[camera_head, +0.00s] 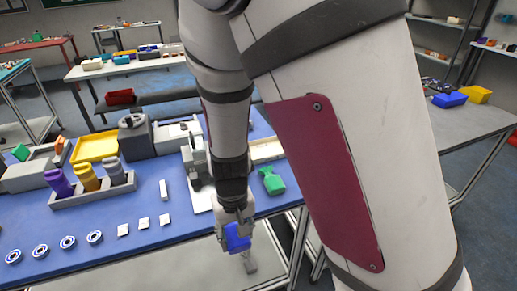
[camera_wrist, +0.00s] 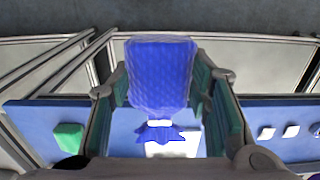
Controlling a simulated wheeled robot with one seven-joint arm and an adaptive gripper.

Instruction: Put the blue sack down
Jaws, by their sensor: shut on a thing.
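The blue sack (camera_head: 237,238) is in my gripper (camera_head: 236,226), near the front edge of the blue-topped table (camera_head: 180,236) in the head view. In the wrist view the blue sack (camera_wrist: 161,75) sits between the two green-padded fingers of my gripper (camera_wrist: 163,88), its gathered neck with a white tie toward the bottom of the picture. My gripper is shut on it. Whether the sack touches any surface cannot be told. My arm hides part of the table.
A grey rack (camera_head: 92,191) with purple, yellow and grey bottles, several white blocks (camera_head: 143,223) and several ring-shaped parts (camera_head: 68,242) stand to the left. A grey machine (camera_head: 194,158) stands behind my gripper.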

